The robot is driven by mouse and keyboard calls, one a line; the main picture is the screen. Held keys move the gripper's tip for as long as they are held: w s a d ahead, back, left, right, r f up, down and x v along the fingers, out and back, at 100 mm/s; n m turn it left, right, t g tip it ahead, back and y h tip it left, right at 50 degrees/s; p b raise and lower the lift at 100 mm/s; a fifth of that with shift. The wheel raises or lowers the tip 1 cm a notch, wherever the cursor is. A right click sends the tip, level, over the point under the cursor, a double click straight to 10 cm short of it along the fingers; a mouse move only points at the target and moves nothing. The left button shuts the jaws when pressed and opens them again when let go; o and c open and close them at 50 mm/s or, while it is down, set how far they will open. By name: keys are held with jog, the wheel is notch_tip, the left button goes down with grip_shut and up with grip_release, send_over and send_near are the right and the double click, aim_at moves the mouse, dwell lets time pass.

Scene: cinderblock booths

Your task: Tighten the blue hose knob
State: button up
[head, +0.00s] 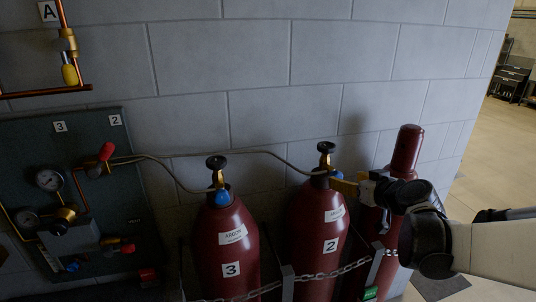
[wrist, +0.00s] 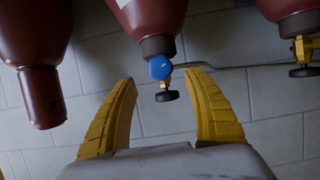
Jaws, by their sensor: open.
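My gripper (head: 345,187) is open at the neck of the dark red cylinder marked 2 (head: 317,240), reaching in from the right. In the wrist view, which appears upside down, a blue hose knob (wrist: 160,68) on that cylinder's valve shows between the fingertips of my gripper (wrist: 159,77), with a gap on each side. Another blue hose knob (head: 222,198) sits on the cylinder marked 3 (head: 225,250).
A capped dark red cylinder (head: 407,150) stands at right, behind my arm. Thin hoses (head: 245,152) run along the block wall to a gauge panel (head: 90,130) at left. A chain (head: 320,276) crosses the cylinders. Open floor (head: 505,150) lies at far right.

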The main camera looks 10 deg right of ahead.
aim_at(338, 176)
jog(key=x, duration=0.6)
jog(key=shift+f, duration=0.1)
jog(key=c, duration=1.2)
